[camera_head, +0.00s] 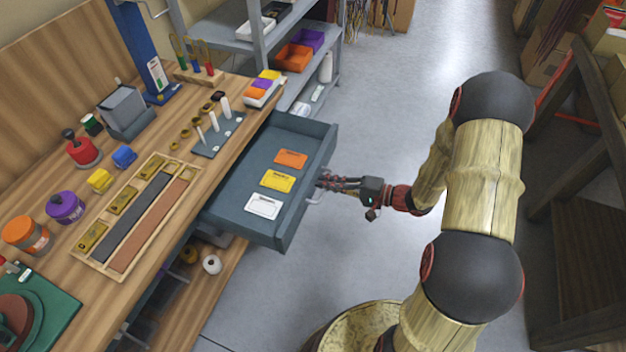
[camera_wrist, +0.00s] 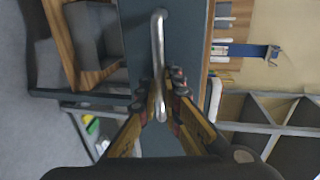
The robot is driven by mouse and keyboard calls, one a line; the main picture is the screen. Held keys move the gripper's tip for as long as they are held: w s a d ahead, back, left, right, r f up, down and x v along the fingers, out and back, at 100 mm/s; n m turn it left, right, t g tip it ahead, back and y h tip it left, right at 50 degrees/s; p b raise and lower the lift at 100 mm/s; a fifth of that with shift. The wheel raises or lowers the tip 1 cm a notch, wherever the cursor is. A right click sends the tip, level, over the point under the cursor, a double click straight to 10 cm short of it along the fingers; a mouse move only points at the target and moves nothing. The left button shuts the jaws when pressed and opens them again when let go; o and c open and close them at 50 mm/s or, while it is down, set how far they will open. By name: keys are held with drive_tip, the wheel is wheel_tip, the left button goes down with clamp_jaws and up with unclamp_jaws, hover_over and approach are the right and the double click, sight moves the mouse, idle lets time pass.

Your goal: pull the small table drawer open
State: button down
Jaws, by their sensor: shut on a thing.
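The table drawer (camera_head: 248,176) is a blue-grey box pulled out from the right side of the wooden table. Its inside shows an orange, a yellow and a white label card. My gripper (camera_head: 322,184) is at the drawer's outer front, at the handle. In the wrist view the handle is a silver bar (camera_wrist: 158,45), and my gripper (camera_wrist: 160,98) has its fingers shut around one end of it. The drawer front (camera_wrist: 190,40) lies behind the handle.
The wooden table (camera_head: 62,265) carries a wooden tray, pots, coloured blocks and a peg board (camera_head: 218,135). A grey shelf (camera_head: 235,40) stands beyond the drawer. The grey floor right of the drawer is clear near my arm. A dark wooden rack (camera_head: 575,190) stands at the far right.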

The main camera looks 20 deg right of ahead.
drive_tip(key=shift+s+d, duration=0.35)
drive_tip(key=c, duration=2.3)
unclamp_jaws()
drive_tip(key=shift+d, duration=0.1)
drive_tip(key=v, duration=1.1)
drive_tip(key=shift+s+d, duration=0.25)
drive_tip(key=shift+d, duration=0.1)
